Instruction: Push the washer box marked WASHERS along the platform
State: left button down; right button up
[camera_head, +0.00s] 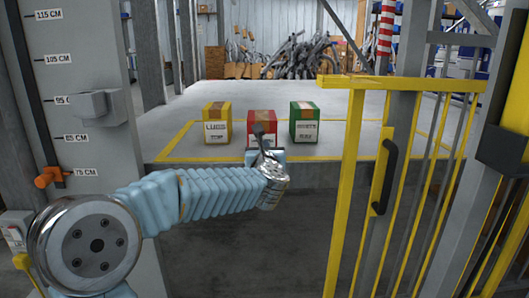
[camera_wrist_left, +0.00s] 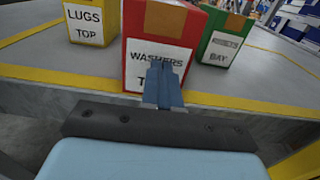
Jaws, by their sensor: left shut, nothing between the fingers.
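The washer box is red with brown tape and a white WASHERS label. It stands on the grey platform (camera_head: 290,97) between two other boxes and shows in the head view (camera_head: 262,120) and the left wrist view (camera_wrist_left: 155,30). My left gripper (camera_head: 260,130) is in front of it, fingers shut and empty, pointing at the label. In the left wrist view the shut fingertips (camera_wrist_left: 163,64) overlap the label's lower middle. I cannot tell whether they touch the box. The gripper hides part of the label. My right gripper is not in view.
A yellow LUGS box (camera_head: 217,123) stands to the left and a green box (camera_head: 304,122) to the right, both close. Yellow tape (camera_head: 183,140) marks the platform. A yellow gate (camera_head: 350,180) stands at right. The platform behind the boxes is clear.

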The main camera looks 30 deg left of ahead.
pick_arm(q)
jog(key=shift+w+a, duration=0.2)
jog(key=shift+w, duration=0.1)
jog(key=b+x, duration=0.1)
jog(key=x, duration=1)
jog(key=shift+d, duration=0.1)
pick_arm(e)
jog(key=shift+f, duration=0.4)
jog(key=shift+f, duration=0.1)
